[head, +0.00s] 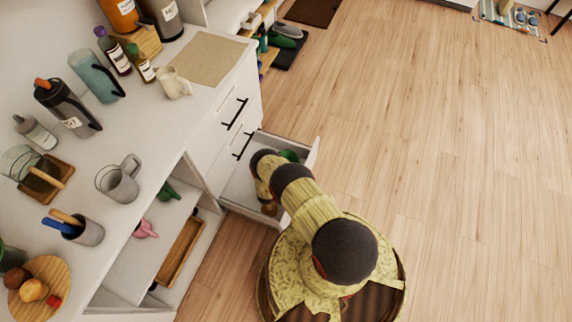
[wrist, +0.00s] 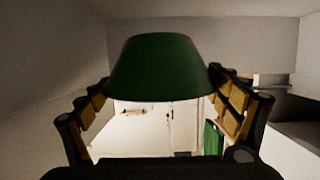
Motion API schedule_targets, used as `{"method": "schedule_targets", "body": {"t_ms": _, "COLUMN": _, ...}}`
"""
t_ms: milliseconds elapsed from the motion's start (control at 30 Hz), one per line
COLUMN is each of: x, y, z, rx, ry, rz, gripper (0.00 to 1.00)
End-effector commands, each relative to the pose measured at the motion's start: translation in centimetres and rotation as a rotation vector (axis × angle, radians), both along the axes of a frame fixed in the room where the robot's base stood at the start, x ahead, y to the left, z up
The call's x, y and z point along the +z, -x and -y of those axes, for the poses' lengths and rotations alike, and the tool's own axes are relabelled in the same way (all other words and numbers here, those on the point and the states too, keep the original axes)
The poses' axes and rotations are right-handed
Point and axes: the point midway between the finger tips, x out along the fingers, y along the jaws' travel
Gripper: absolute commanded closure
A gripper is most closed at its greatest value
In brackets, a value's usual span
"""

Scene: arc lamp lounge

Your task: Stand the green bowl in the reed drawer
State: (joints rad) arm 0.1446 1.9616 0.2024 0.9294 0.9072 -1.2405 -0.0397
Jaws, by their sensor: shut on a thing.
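The green bowl (wrist: 160,68) is between the two fingers of my gripper (wrist: 158,88) in the wrist view, with both fingers against its sides. In that view its narrow end is at the top and its wide end below. In the head view only a small part of the green bowl (head: 289,155) shows past my arm, inside the outline of the open drawer (head: 314,152). This drawer is the lowest in the white cabinet, pulled out to the right. My arm hides much of its inside. I cannot tell whether the bowl touches the drawer floor.
Two shut drawers with black handles (head: 233,113) sit above the open one. The white counter (head: 150,185) carries bottles, a clear mug (head: 119,180) and a wooden plate (head: 40,285). An open shelf below holds a wooden tray (head: 178,262).

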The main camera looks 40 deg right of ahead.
Motion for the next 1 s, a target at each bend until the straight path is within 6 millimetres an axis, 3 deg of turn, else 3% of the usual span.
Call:
{"method": "schedule_targets", "body": {"t_ms": 33, "x": -1.1, "y": 0.0, "z": 0.0, "rx": 0.0, "ry": 0.001, "rz": 0.001, "gripper": 0.44}}
{"method": "schedule_targets", "body": {"t_ms": 167, "x": -2.5, "y": 0.0, "z": 0.0, "rx": 0.0, "ry": 0.0, "rz": 0.001, "gripper": 0.44}}
{"method": "schedule_targets", "body": {"t_ms": 967, "x": -3.5, "y": 0.0, "z": 0.0, "rx": 0.0, "ry": 0.0, "rz": 0.001, "gripper": 0.44}}
{"method": "schedule_targets", "body": {"t_ms": 1000, "x": -3.6, "y": 0.0, "z": 0.0, "rx": 0.0, "ry": -0.001, "rz": -0.001, "gripper": 0.08}}
